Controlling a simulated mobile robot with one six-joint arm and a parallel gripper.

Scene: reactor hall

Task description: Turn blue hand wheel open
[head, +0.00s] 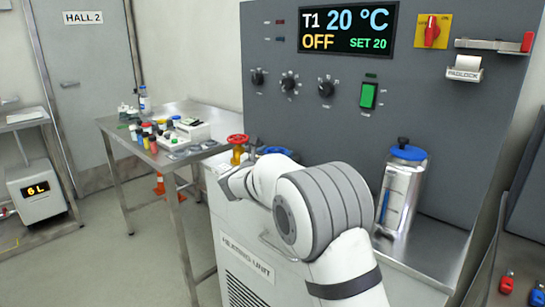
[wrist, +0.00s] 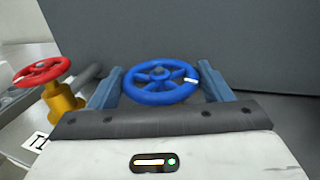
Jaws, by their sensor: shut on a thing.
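The blue hand wheel (wrist: 160,82) is in the middle of the wrist view, a spoked ring with a white mark on its right rim. My gripper (wrist: 158,85) has one blue-grey finger on each side of the wheel and is shut on its rim. In the head view only a bit of the blue wheel (head: 274,151) shows behind my arm. My fingers are hidden there by my wrist.
A red hand wheel (wrist: 42,72) on a brass valve stands close on the left; it also shows in the head view (head: 238,139). The grey control panel (head: 440,110) rises behind. A steel canister (head: 400,195) with a blue lid stands to the right. A cluttered steel table (head: 190,112) is at left.

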